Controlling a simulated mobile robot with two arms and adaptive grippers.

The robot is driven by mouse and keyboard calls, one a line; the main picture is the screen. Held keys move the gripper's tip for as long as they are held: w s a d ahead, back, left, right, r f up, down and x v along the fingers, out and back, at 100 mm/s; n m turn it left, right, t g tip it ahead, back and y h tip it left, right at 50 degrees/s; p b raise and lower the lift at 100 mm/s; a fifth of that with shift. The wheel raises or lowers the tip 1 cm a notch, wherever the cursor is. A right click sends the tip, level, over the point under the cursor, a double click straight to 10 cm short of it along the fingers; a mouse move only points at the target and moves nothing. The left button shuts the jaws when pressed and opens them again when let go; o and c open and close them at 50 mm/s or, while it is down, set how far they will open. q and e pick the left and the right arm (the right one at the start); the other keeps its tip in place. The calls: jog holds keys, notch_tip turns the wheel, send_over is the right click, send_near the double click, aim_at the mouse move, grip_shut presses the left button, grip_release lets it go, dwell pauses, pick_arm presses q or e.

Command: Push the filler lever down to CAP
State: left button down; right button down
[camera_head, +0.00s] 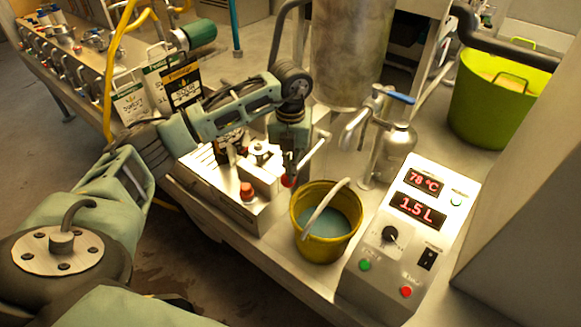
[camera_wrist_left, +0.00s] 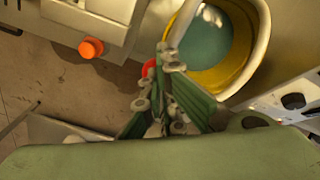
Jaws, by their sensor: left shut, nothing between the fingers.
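The filler (camera_head: 225,190) is a metal box on the bench with an orange-red button (camera_head: 247,190) on its front. A silver lever (camera_head: 313,155) slants down from it to a red knob (camera_head: 288,181). My left gripper (camera_head: 291,172) points down over the filler's right side, shut and empty, with its fingertips close to the red knob. In the left wrist view the closed fingertips (camera_wrist_left: 163,62) partly cover the red knob (camera_wrist_left: 150,68). I cannot tell whether they touch it. No CAP mark is legible. My right gripper is out of view.
A yellow bucket (camera_head: 297,230) of liquid stands right of the filler. A control box (camera_head: 375,285) reads 78 °C and 1.5 L. A metal canister with a blue-handled tap (camera_head: 397,145) stands behind. A green tub (camera_head: 470,105) is at the right.

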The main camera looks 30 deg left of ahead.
pick_arm(q)
notch_tip(320, 180, up, 7)
jog(key=p, duration=0.4)
jog(key=shift+r, duration=0.1)
